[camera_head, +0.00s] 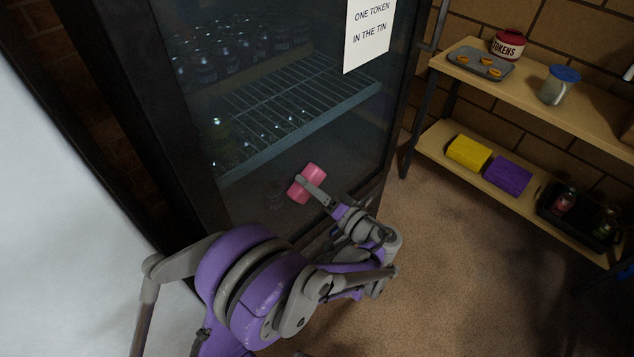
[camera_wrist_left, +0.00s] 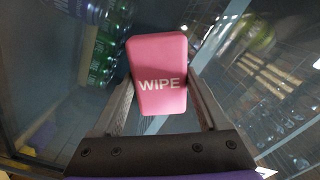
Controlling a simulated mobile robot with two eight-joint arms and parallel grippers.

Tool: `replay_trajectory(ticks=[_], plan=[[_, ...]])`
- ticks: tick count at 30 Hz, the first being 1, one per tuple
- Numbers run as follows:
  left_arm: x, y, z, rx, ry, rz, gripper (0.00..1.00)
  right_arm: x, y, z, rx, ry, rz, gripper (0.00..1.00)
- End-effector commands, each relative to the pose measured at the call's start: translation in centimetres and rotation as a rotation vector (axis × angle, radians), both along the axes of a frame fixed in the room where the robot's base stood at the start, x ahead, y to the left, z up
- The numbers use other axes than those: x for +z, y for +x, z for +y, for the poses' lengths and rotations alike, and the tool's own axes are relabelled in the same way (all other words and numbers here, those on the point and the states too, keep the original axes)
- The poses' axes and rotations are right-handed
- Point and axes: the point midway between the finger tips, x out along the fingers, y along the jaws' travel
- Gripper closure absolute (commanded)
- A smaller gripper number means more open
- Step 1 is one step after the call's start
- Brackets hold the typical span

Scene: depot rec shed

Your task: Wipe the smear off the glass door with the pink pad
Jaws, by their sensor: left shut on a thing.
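The pink pad (camera_head: 312,174) is held in my left gripper (camera_head: 307,184), in front of the lower part of the glass door (camera_head: 330,140). In the left wrist view the pad (camera_wrist_left: 158,70) carries the word WIPE and sits between the two fingers of the left gripper (camera_wrist_left: 160,100). The pad is at or very near the glass; I cannot tell whether it touches. I cannot make out a clear smear on the glass. My right gripper is not in view.
Behind the glass are a wire shelf (camera_head: 290,100) and bottles. A paper sign (camera_head: 368,33) is on the door. At right, a wooden shelf unit (camera_head: 600,115) holds a tokens tin (camera_head: 508,44), a tray (camera_head: 497,67), a blue-lidded jug (camera_head: 559,85), and yellow (camera_head: 468,153) and purple (camera_head: 508,175) blocks.

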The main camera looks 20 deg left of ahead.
Motion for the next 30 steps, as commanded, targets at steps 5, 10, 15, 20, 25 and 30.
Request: replay_trajectory(ticks=[5,10,15,20,25,30], plan=[[0.0,-1.1,0.6,0.001,0.0,0.0,0.68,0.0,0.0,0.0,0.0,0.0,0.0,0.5],[0.0,-1.6,0.8,0.003,0.001,0.0,0.68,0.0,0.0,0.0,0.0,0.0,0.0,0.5],[0.0,-2.9,1.3,0.003,0.001,0.0,0.68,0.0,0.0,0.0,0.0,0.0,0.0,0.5],[0.0,-4.3,1.8,0.003,0.001,0.0,0.68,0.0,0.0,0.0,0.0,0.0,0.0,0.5],[0.0,-4.8,1.9,0.001,0.0,0.0,0.68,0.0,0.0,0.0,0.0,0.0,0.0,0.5],[0.0,-5.6,2.4,0.001,0.0,0.0,0.68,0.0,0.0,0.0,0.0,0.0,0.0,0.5]])
